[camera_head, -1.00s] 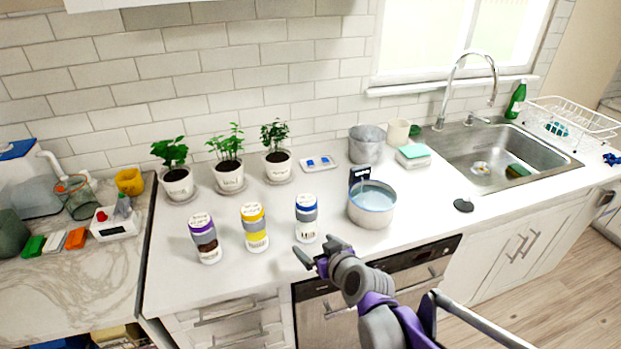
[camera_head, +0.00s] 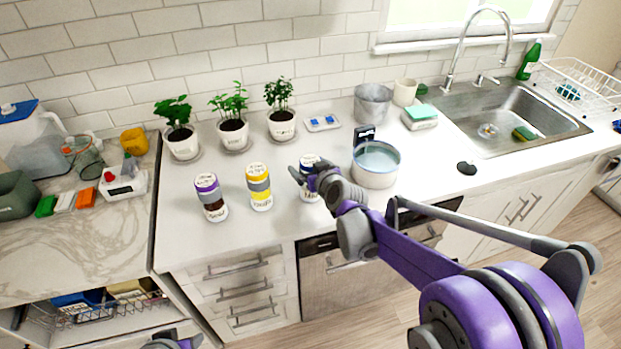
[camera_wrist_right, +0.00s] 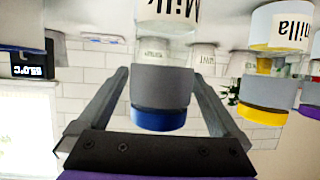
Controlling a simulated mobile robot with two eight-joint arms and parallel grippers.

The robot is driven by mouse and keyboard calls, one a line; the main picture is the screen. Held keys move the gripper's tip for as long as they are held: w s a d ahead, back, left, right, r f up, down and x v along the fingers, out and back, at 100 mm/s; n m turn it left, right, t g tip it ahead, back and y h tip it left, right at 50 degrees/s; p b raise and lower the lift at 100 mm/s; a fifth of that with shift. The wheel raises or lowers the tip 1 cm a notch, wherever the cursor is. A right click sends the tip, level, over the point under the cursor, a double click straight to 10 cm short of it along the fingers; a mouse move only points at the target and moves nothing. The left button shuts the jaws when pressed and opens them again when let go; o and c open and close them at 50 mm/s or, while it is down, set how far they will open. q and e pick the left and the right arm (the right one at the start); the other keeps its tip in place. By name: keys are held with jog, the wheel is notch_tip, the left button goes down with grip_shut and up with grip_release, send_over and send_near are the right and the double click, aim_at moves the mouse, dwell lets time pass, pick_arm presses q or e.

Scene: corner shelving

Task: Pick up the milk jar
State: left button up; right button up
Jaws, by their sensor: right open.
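The milk jar (camera_head: 309,194) stands on the white counter at the right end of a row of jars. It has a blue top and grey band, and my gripper hides part of it in the head view. In the wrist view the milk jar (camera_wrist_right: 162,88) appears upside down, labelled "Milk", between the two fingers. My right gripper (camera_head: 305,174) is open, its fingers on either side of the jar, with gaps still visible. Part of my left gripper (camera_head: 172,341) shows at the bottom edge of the head view; its fingers are not clear.
A yellow-topped jar (camera_head: 259,187) and a purple-topped jar (camera_head: 211,198) stand to the left. A pot (camera_head: 375,168) of pale liquid is close on the right, a small dark display (camera_head: 364,136) behind it. Potted plants (camera_head: 233,133) line the wall. The front left counter is clear.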

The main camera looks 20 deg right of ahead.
jog(key=shift+x, duration=0.8)
jog(key=shift+s, duration=0.15)
jog(key=shift+c, duration=0.6)
grip_shut()
jog(key=shift+r, duration=0.1)
